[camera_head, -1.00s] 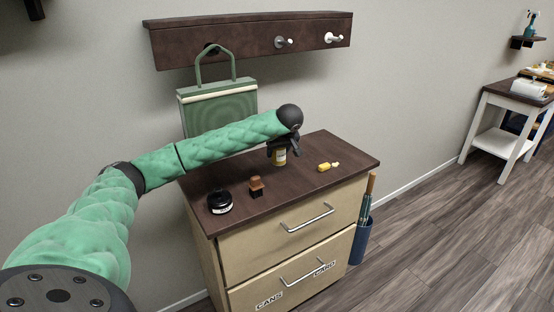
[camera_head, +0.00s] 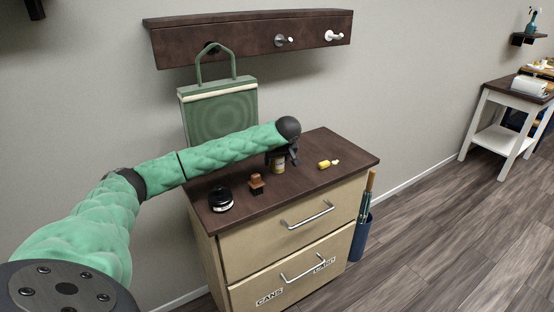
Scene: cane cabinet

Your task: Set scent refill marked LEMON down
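My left gripper (camera_head: 280,158) reaches over the cabinet top (camera_head: 300,183) from the left, pointing down. It is shut on a small jar with a yellowish label (camera_head: 278,166), which is upright and partly hidden by the fingers. I cannot read LEMON on it at this size. The jar's base is at or just above the dark wood top; I cannot tell if it touches. My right gripper is not in view.
On the top stand a black round tin (camera_head: 220,200), a brown bottle (camera_head: 256,184) and a yellow item lying down (camera_head: 328,164). A green bag (camera_head: 220,110) hangs behind from a wall rack (camera_head: 250,32). A blue bin (camera_head: 361,238) is at the cabinet's right side.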

